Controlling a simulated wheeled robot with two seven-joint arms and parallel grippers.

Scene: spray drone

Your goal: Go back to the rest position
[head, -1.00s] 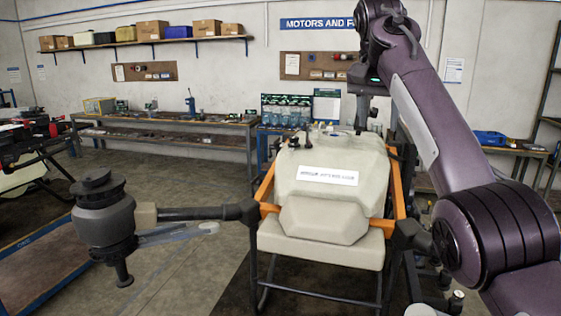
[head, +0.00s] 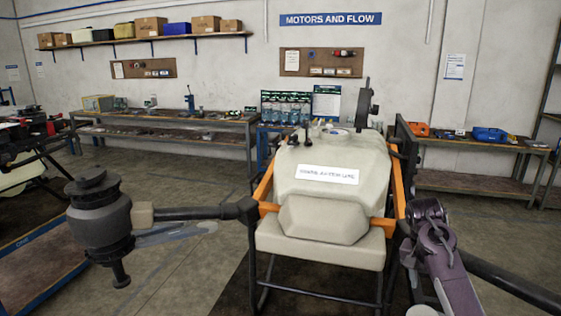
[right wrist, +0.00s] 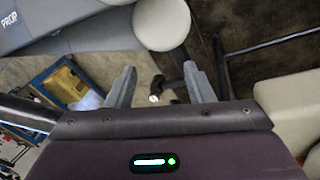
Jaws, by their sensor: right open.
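The spray drone's white tank (head: 325,200) sits in an orange frame at the middle of the head view. A dark drone arm with a motor (head: 100,225) reaches out to the left. My right arm (head: 440,262) is low at the right of the head view, beside the drone frame; its fingertips cannot be made out there. In the right wrist view my right gripper (right wrist: 162,88) is open, with its two grey fingers apart and nothing held between them. Floor and a dark fitting show beyond them. My left gripper is not in view.
A long workbench (head: 165,122) stands along the back wall, with a shelf of boxes above. Another bench (head: 470,145) with a blue case is at the right. A blue-edged platform (head: 40,250) is at the lower left. Floor is bare between drone and back bench.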

